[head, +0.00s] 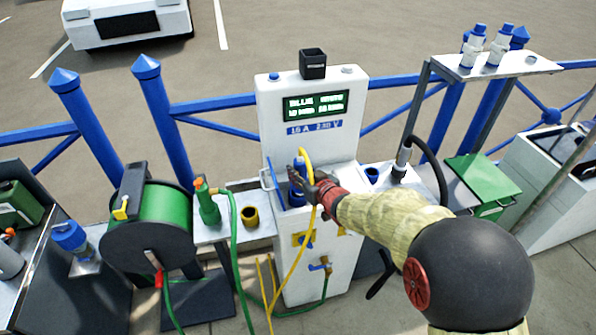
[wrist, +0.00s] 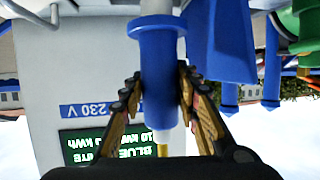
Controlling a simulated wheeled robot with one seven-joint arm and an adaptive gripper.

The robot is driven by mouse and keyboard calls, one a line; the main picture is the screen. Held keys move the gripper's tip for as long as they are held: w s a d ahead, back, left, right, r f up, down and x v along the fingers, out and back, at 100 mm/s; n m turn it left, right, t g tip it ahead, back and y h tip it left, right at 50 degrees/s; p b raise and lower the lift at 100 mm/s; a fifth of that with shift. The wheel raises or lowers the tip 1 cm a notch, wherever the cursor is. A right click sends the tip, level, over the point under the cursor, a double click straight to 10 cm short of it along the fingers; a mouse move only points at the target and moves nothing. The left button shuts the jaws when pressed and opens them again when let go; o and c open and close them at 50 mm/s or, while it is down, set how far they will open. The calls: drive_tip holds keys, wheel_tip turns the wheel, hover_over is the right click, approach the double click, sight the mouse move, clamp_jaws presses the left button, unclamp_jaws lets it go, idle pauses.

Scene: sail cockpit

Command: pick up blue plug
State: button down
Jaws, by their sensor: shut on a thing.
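The blue plug (head: 297,186) stands at the front of the white power pedestal (head: 283,128), with a yellow cable (head: 303,155) at its upper end. My gripper (head: 300,180) reaches it from the right in the head view. In the wrist view, the blue plug (wrist: 160,75) is a blue cylinder with a wider collar, and the fingers of my gripper (wrist: 160,88) are shut on its two sides. The wrist picture is upside down, with the pedestal's display at the bottom. Whether the plug touches its seat is hard to tell.
A green hose reel (head: 165,215) and a green nozzle (head: 207,203) stand left of the pedestal. A shelf with white-and-blue bottles (head: 498,45) and a green box (head: 482,180) are to the right. Blue railings (head: 215,105) run behind. The yellow cable hangs down in front.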

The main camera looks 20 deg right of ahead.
drive_tip(key=s+r+p, duration=0.6)
drive_tip(key=s+r, duration=0.3)
drive_tip(key=s, duration=0.2)
drive_tip(key=shift+r, duration=0.35)
drive_tip(key=shift+f, duration=0.1)
idle(1.0)
